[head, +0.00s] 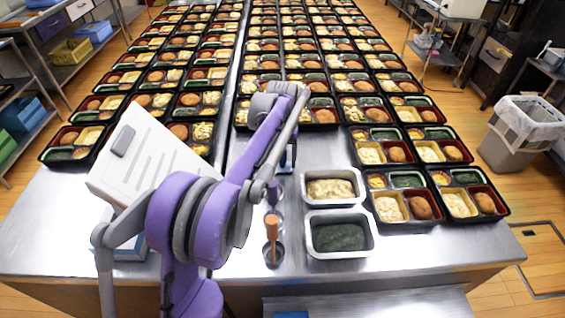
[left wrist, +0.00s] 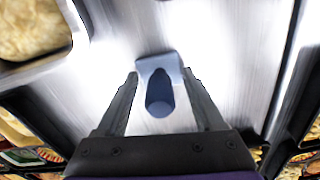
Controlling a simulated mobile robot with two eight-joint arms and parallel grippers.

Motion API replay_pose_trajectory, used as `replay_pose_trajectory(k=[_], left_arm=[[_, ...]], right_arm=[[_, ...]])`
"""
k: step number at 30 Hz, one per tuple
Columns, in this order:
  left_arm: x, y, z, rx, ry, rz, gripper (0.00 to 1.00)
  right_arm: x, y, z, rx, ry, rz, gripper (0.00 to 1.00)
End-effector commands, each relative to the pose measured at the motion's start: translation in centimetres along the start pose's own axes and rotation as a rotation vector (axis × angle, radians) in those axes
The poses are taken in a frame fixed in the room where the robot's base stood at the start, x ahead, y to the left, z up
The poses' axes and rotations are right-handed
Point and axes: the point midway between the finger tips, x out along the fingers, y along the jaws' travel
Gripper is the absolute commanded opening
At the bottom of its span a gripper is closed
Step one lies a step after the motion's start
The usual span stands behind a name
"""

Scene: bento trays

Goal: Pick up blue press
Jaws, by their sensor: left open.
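The blue press (left wrist: 160,98) shows in the left wrist view as a light blue-grey plate with a darker blue upright part, on the shiny metal table. My left gripper (left wrist: 160,74) is open, with one finger on each side of the press. I cannot tell whether the fingers touch it. In the head view my left gripper (head: 287,160) points down at the table, left of the food pans. The arm and gripper largely hide the press there. My right gripper is not in view.
An orange-handled tool (head: 272,228) stands in a metal cup in front of the gripper. Two metal pans, one with pale food (head: 345,203) and one with dark green food (head: 365,253), stand to its right. Rows of filled bento trays (head: 432,222) cover much of the table.

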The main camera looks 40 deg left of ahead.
Motion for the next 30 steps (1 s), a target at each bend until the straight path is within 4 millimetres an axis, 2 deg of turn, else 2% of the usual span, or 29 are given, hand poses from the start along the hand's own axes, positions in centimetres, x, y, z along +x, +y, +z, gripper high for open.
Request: replay_pose_trajectory(k=[5, 17, 26, 30], left_arm=[[0.0, 0.02, -0.01, 0.0, 0.0, 0.0, 0.69], [-0.02, 0.02, -0.01, 0.0, 0.0, 0.0, 0.0], [-0.05, 0.01, -0.01, 0.0, 0.0, 0.0, 0.0], [-0.89, 0.01, -0.02, 0.0, 0.0, 0.0, 0.0]], right_arm=[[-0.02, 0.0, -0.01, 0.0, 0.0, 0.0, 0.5], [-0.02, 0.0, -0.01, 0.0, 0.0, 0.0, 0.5], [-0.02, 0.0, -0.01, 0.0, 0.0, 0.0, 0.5], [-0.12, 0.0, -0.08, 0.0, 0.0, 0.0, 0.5]])
